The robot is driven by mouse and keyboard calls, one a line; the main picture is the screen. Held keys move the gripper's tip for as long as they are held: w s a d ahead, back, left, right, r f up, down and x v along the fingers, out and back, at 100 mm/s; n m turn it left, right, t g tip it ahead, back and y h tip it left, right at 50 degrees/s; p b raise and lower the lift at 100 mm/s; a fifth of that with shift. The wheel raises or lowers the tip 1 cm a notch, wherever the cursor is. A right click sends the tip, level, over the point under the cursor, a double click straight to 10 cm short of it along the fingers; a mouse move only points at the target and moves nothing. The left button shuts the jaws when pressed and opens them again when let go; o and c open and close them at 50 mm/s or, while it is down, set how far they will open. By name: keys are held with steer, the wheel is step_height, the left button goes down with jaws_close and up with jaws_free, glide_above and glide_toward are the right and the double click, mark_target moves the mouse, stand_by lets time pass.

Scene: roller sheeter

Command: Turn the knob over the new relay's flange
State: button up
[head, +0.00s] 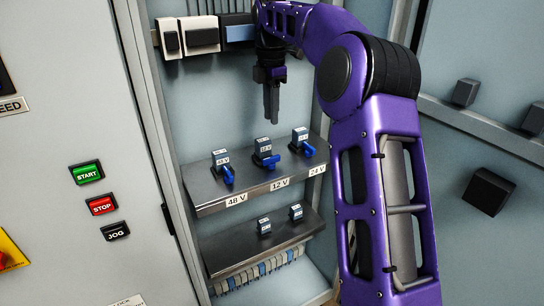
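Three small grey relays with white labels stand on the upper shelf (255,187): the left relay (221,158) above the 48 V tag, the middle relay (263,147) above 12 V, the right relay (299,134) near 24 V. Each has a blue knob at its front: left knob (228,175), middle knob (269,161), right knob (308,149). The middle knob lies more crosswise than the other two. Which relay is new is not clear. My gripper (271,118) points down above the middle relay, apart from it. Its fingers look close together with nothing visible between; their gap cannot be judged.
Two relays without blue knobs (264,226) (296,212) stand on the lower shelf (245,248), above a terminal row (255,270). Modules (201,35) hang at the cabinet top. The left panel has START (87,172), STOP (101,205) and JOG (115,231) buttons.

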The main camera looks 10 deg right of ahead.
mark_target(271, 157)
step_height(271, 157, down, 12)
steer(key=shift+f+b, duration=0.25)
steer(key=shift+b, duration=0.85)
jaws_close()
